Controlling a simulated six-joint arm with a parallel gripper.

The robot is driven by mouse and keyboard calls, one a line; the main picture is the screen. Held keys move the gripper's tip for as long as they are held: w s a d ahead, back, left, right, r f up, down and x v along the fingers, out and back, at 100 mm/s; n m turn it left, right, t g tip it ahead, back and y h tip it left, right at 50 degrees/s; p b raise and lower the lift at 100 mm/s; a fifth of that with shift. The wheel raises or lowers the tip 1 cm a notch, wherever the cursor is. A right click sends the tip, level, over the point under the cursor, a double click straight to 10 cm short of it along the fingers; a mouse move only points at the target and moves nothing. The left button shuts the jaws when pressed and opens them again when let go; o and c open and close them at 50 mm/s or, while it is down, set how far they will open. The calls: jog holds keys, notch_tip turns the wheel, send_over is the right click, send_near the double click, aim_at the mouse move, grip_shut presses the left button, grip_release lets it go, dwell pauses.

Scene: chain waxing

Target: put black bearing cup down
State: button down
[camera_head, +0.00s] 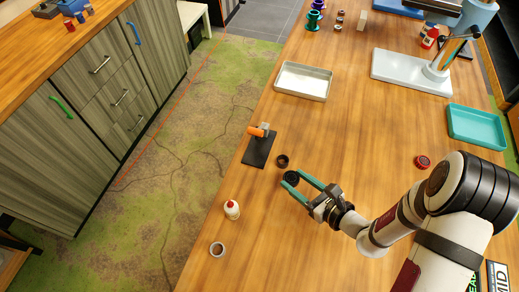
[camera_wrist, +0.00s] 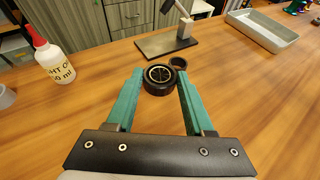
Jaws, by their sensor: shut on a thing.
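The black bearing cup (camera_head: 291,177) is a small round dark piece between the green fingertips of my gripper (camera_head: 293,179). In the wrist view the cup (camera_wrist: 160,78) shows a pale ring with dark detail on its face, and my gripper (camera_wrist: 160,88) is shut on its sides. It is at or just above the wooden table (camera_wrist: 245,90); I cannot tell whether it touches. A second dark ring (camera_head: 282,161) sits on the table just beyond it, and it also shows in the wrist view (camera_wrist: 181,62), partly hidden by the cup.
A black plate with an orange-tipped fixture (camera_head: 260,149) stands beyond the rings. A white bottle with a red cap (camera_head: 232,209) and a grey ring (camera_head: 217,249) are near the left edge. A metal tray (camera_head: 303,82) lies farther back. Table right of the cup is mostly clear.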

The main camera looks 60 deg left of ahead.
send_over(261, 155)
jog(key=shift+s, duration=0.1)
notch_tip(261, 155, down, 4)
jog(key=shift+r, duration=0.25)
jog(key=shift+c, duration=1.4)
grip_release()
